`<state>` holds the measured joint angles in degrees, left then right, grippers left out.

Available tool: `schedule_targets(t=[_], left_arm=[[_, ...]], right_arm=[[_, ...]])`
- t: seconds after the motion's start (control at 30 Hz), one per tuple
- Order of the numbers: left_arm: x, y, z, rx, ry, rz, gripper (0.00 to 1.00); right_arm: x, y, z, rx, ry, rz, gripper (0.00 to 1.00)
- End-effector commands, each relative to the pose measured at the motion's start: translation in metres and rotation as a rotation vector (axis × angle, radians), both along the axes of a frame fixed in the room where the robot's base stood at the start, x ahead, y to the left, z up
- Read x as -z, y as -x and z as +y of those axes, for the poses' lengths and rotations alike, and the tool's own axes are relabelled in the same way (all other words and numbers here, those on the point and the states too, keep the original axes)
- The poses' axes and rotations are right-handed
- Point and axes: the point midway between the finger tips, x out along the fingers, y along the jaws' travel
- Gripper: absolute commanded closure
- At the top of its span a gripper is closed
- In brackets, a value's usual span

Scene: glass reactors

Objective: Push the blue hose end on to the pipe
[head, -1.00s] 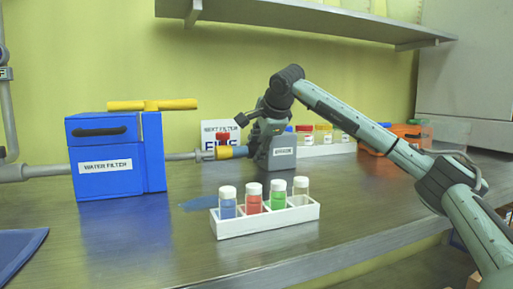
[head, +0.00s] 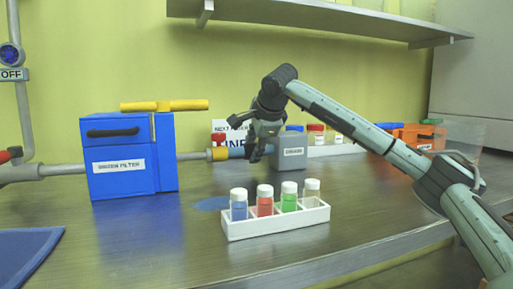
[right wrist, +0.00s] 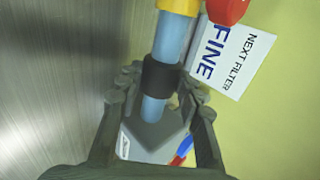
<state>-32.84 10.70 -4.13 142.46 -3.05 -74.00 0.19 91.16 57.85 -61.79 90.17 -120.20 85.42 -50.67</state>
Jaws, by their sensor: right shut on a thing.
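The blue hose (head: 236,152) shows in the head view just right of a yellow collar (head: 219,154) on the grey pipe (head: 193,156). The right wrist view shows the hose (right wrist: 170,38) running straight to the yellow collar (right wrist: 180,6), with no gap visible; how far it sits on the pipe is hidden. My right gripper (head: 258,151) is shut on the hose at its black band (right wrist: 160,75), one finger on each side. Beyond the fingers the hose runs to a grey box (head: 289,152). My left gripper is not in view.
The pipe comes out of a blue water filter box (head: 120,168) with a yellow handle. A red valve knob (head: 218,139) stands close above the collar. A white rack (head: 276,223) of capped vials stands in front. A shelf (head: 310,20) hangs above.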

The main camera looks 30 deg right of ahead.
Motion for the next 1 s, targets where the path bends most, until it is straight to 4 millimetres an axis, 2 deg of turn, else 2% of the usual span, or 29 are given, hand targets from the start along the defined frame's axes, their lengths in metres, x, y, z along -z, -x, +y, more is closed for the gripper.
schedule_targets(t=[0.03,0.07,0.23,0.5,0.63,1.0], left_arm=[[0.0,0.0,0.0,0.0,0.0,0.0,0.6],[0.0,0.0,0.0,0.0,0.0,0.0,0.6],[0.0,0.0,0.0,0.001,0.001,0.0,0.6],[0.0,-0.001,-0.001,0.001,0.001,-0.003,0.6],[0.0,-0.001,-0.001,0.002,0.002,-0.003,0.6],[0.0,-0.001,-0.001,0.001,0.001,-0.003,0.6]], right_arm=[[0.0,-0.001,0.004,-0.008,-0.003,-0.001,1.0],[0.0,-0.001,0.004,-0.008,-0.004,-0.001,0.62],[0.001,0.0,0.004,-0.007,-0.003,-0.001,0.43],[0.0,0.0,0.002,-0.005,-0.002,-0.001,0.43],[-0.007,0.006,0.004,-0.006,-0.003,-0.004,0.43],[-0.06,0.056,0.017,-0.007,-0.002,-0.006,0.43]])
